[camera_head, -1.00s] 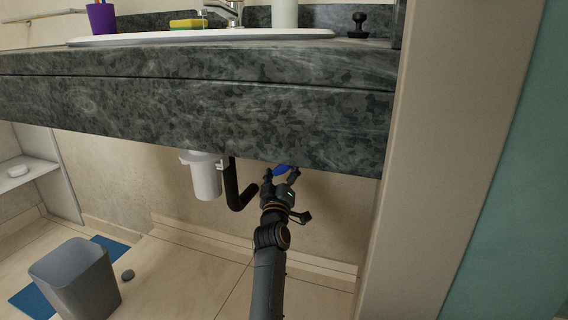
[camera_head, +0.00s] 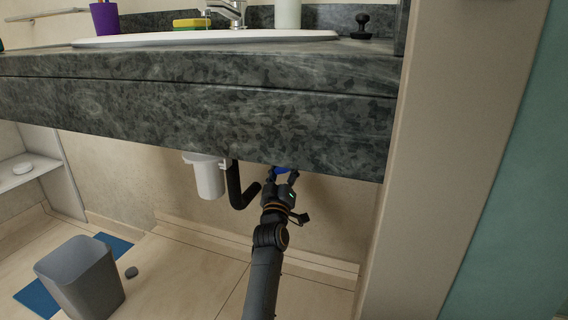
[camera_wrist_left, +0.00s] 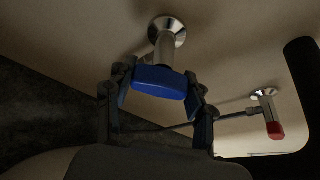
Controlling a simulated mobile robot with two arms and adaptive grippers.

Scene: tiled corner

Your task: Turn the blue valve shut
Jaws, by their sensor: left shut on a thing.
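In the left wrist view the blue handle (camera_wrist_left: 160,83) sits on a chrome stem that comes out of a round wall flange. The fingers of my left gripper (camera_wrist_left: 158,92) stand on either side of the handle and are shut on it. In the head view the counter's lower edge and the gripper partly hide the valve. My right gripper is not in view.
A black drain pipe (camera_head: 239,186) and white trap (camera_head: 207,177) hang just left of the gripper. A second valve with a red handle (camera_wrist_left: 273,130) is on the right in the wrist view. The stone counter (camera_head: 190,115) overhangs. A grey bin (camera_head: 82,280) stands on the floor.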

